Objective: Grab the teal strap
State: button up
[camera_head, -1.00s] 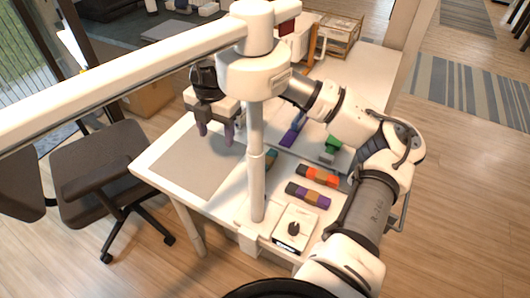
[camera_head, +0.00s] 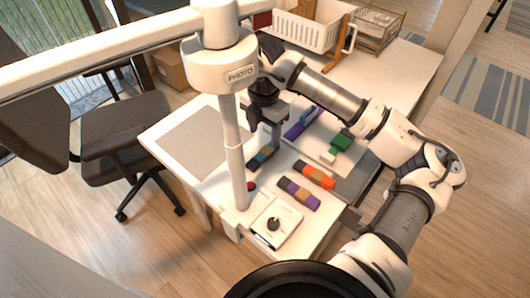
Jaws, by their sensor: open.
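The teal strap (camera_head: 263,156) lies on the white table just right of the upright pole, a short strip of teal with brown and dark parts. The pole may hide its lower left end. My gripper (camera_head: 270,143) points down at the strap's upper right end, with its fingers close to it. It is open, and no strap shows between its fingers. I cannot tell whether the fingers touch the table or the strap.
The pole (camera_head: 233,165) with its white PHOTO head (camera_head: 222,65) stands left of my gripper. An orange strap (camera_head: 314,175), a purple strap (camera_head: 299,193), a purple-blue piece (camera_head: 302,122) and a green block (camera_head: 341,142) lie to the right. A grey mat (camera_head: 205,140) is clear.

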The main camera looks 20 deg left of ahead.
aim_at(264, 153)
jog(key=f+p, duration=0.1)
jog(key=f, duration=0.3)
jog(key=f+p, duration=0.1)
jog(key=f, duration=0.3)
jog(key=shift+w+a+f, duration=0.1)
jog(key=shift+w, duration=0.1)
jog(key=c, duration=1.1)
